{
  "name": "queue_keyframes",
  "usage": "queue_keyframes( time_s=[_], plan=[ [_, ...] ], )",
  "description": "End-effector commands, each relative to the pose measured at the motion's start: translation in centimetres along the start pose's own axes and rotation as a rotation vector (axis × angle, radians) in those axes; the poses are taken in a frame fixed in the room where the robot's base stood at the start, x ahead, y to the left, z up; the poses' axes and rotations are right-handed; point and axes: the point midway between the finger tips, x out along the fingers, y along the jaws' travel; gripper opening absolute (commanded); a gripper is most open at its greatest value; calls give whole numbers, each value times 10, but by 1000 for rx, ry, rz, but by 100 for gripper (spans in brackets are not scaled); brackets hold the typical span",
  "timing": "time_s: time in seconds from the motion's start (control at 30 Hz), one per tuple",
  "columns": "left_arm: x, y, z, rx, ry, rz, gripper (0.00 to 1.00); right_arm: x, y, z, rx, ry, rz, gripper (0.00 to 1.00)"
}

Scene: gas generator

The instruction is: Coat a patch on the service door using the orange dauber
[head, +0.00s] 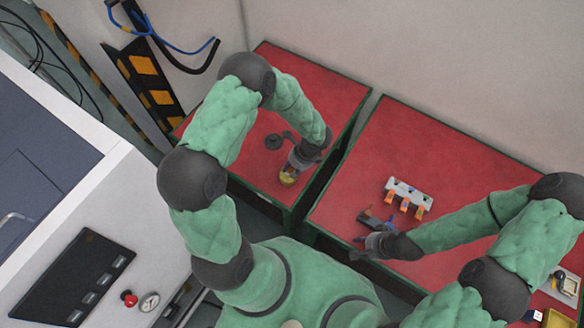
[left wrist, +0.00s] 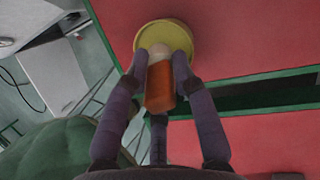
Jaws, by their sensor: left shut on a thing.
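My left gripper (left wrist: 160,70) is shut on the orange dauber (left wrist: 160,88), whose orange handle lies between the fingers. A round yellow dish or pad (left wrist: 190,38) is at the dauber's far end; I cannot tell whether it is part of the dauber or a separate thing. In the head view the left gripper (head: 296,164) is over the front of the left red table, with the yellow thing (head: 288,178) below it. A blue-grey door-like panel (head: 40,190) with a handle is on the white cabinet at left. My right gripper (head: 368,243) is low over the right red table.
A white rack with orange pieces (head: 408,194) and a small dark tool (head: 375,220) lie on the right table. A dark round piece (head: 273,141) is on the left table (head: 335,97). A gap separates the tables. The cabinet has a gauge (head: 149,302) and red knob (head: 129,298).

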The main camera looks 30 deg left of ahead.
Motion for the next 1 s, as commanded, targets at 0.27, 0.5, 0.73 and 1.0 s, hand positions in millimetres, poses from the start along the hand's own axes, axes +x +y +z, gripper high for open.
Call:
queue_keyframes(
  time_s=[0.27, 0.5, 0.73, 1.0],
  plan=[
    [3, -1, -1, 0, 0, 0, 4, 3, 1, 0, 0, 0, 0, 40],
    [5, -1, -2, 0, 0, 0, 4, 5, 2, 0, 0, 0, 0, 40],
    [7, -1, -2, 0, 0, 0, 4, 6, 2, 0, 0, 0, 0, 40],
    [7, -1, -2, 0, 0, 0, 4, 6, 2, 0, 0, 0, 0, 40]
  ],
)
